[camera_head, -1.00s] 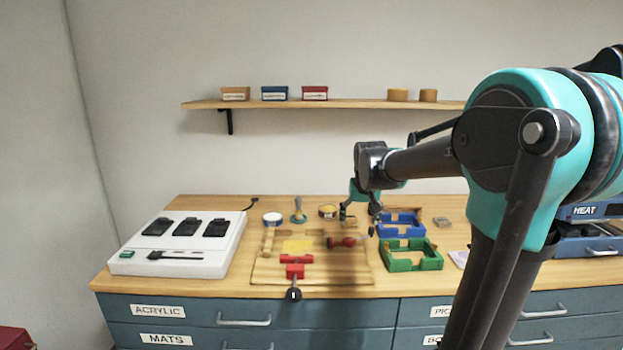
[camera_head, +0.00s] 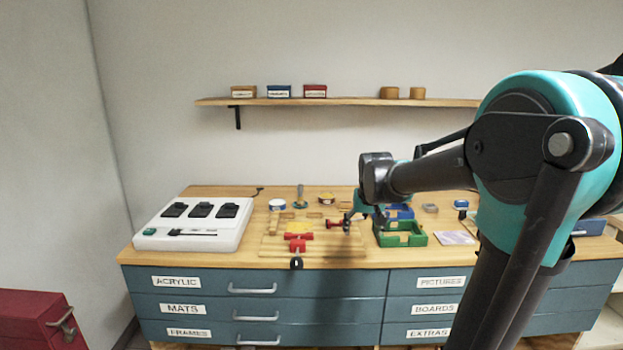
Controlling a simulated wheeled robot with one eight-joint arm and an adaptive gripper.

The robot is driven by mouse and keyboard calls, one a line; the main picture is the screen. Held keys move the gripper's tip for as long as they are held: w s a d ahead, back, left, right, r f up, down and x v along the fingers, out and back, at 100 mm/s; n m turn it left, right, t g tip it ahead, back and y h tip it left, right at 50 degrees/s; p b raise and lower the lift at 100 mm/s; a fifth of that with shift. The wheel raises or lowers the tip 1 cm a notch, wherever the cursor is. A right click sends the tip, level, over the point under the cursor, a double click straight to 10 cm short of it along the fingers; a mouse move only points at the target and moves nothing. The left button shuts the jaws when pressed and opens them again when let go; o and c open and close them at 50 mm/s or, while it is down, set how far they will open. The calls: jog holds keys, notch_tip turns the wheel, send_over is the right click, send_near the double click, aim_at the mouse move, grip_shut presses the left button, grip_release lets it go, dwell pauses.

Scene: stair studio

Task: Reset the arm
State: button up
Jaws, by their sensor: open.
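My gripper (camera_head: 366,222) is teal and dark. It is open and hangs at the end of my arm over the right part of the workbench (camera_head: 340,258). In the picture it overlaps the near right corner of the wooden board (camera_head: 270,252) and the left side of the green tray (camera_head: 402,239). I see nothing held between its fingers, though they are small and partly lost against the things behind. A red-handled tool (camera_head: 333,224) lies just left of it. My forearm crosses the right side of the view.
A red clamp (camera_head: 298,242) and yellow piece (camera_head: 298,228) sit on the board. A white charger-like box (camera_head: 190,236) stands at left. A blue tray (camera_head: 399,211) is behind the green one. A wall shelf (camera_head: 350,102) is above. A red chest (camera_head: 35,318) stands at lower left.

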jog(key=s+d+f, duration=0.1)
jog(key=s+f, duration=0.7)
jog(key=s, duration=0.3)
jog(key=s+d+f, duration=0.2)
jog(key=s+f, duration=0.6)
jog(key=s, duration=0.4)
jog(key=shift+d, duration=0.2)
jog(key=shift+o, duration=0.5)
jog(key=shift+r, duration=0.1)
